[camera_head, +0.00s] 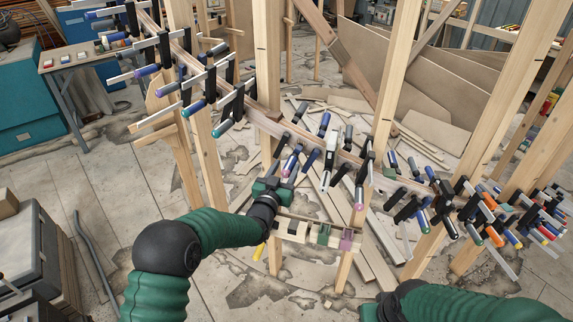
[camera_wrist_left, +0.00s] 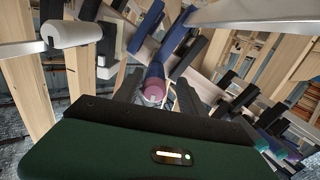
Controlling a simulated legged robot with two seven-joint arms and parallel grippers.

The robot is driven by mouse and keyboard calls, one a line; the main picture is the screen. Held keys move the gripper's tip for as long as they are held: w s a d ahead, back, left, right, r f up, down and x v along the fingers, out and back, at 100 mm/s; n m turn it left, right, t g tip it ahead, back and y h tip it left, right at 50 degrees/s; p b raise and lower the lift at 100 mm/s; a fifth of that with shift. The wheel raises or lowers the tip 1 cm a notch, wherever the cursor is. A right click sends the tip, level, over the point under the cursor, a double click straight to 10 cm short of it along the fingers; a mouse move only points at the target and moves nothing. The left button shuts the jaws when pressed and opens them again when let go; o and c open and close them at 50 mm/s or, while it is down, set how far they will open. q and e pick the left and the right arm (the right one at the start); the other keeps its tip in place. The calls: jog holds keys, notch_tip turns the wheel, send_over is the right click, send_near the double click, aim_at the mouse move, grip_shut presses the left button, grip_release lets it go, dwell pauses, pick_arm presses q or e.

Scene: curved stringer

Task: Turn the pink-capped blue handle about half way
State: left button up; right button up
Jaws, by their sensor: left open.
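The blue handle with a pink cap (camera_head: 288,164) belongs to a clamp on the curved wooden stringer, near the middle of the head view. In the left wrist view its pink cap (camera_wrist_left: 154,91) faces the camera, with the blue shaft (camera_wrist_left: 155,70) behind it. My left gripper (camera_head: 284,178) is just below the handle end. In the left wrist view its dark open fingers (camera_wrist_left: 158,94) stand on either side of the cap. I cannot tell whether they touch it. My right arm (camera_head: 460,303) is at the lower right, its fingers out of view.
Several clamps with blue, green and orange handles line the stringer (camera_head: 268,118), close beside my left gripper. Upright wooden posts (camera_head: 397,75) stand around. A wooden rail with coloured blocks (camera_head: 318,232) lies below the gripper. Scraps cover the floor.

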pick_arm(q)
jog(key=shift+w+d+r, duration=0.1)
jog(key=shift+w+d, duration=0.05)
jog(key=shift+w, duration=0.1)
jog(key=shift+w+d, duration=0.25)
jog(key=shift+d, duration=0.4)
jog(key=shift+c, duration=1.8)
jog(key=shift+a+f, duration=0.2)
jog(key=shift+a, duration=0.1)
grip_shut()
pick_arm(e)
jog(key=shift+d, duration=0.3)
pick_arm(q)
jog(key=shift+d, duration=0.1)
pick_arm(e)
jog(key=shift+f, duration=0.1)
